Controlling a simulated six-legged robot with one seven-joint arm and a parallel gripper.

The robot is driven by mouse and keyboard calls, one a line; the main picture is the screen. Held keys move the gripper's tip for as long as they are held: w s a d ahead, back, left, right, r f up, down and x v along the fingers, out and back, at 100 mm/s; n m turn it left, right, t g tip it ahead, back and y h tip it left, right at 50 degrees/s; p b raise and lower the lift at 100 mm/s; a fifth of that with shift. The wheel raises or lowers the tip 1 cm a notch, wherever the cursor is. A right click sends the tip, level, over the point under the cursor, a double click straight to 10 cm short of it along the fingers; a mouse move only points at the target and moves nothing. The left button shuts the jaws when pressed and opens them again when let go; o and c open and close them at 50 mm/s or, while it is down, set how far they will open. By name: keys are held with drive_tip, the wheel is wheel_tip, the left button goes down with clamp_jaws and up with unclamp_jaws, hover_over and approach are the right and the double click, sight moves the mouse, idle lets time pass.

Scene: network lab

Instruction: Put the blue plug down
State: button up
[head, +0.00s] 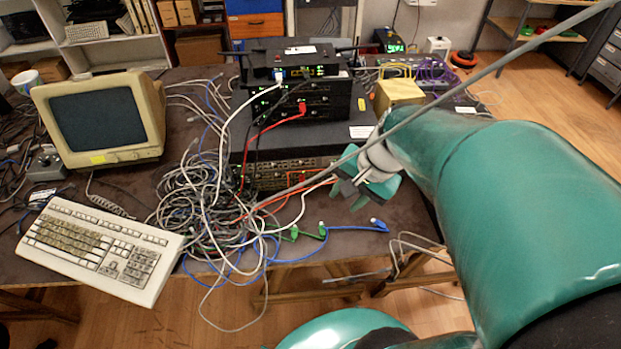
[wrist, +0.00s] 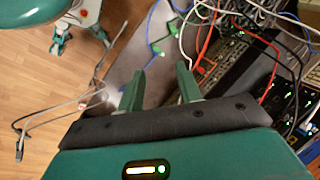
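The blue plug (head: 378,225) lies near the front right edge of the dark table, at the end of a blue cable. My gripper (head: 350,194) is above the table, up and to the left of the plug in the head view, apart from it. In the wrist view my gripper (wrist: 160,82) has its two green fingers spread with nothing between them.
Green connectors (head: 322,231) lie left of the plug beside a large cable tangle (head: 205,205). Stacked network devices (head: 290,110) stand behind my gripper. A keyboard (head: 100,245) and a monitor (head: 100,115) are at left. Bare tabletop (head: 335,245) shows around the plug.

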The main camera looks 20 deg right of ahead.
drive_tip(key=s+a+r+n+t+h, duration=0.2)
drive_tip(key=s+a+r+n, duration=0.1)
drive_tip(key=a+r+n, duration=0.5)
drive_tip(key=shift+a+r+n+t+h, duration=0.25)
drive_tip(key=shift+r+n+t+h, duration=0.25)
drive_tip(key=shift+n, duration=0.7)
drive_tip(key=shift+s, duration=0.15)
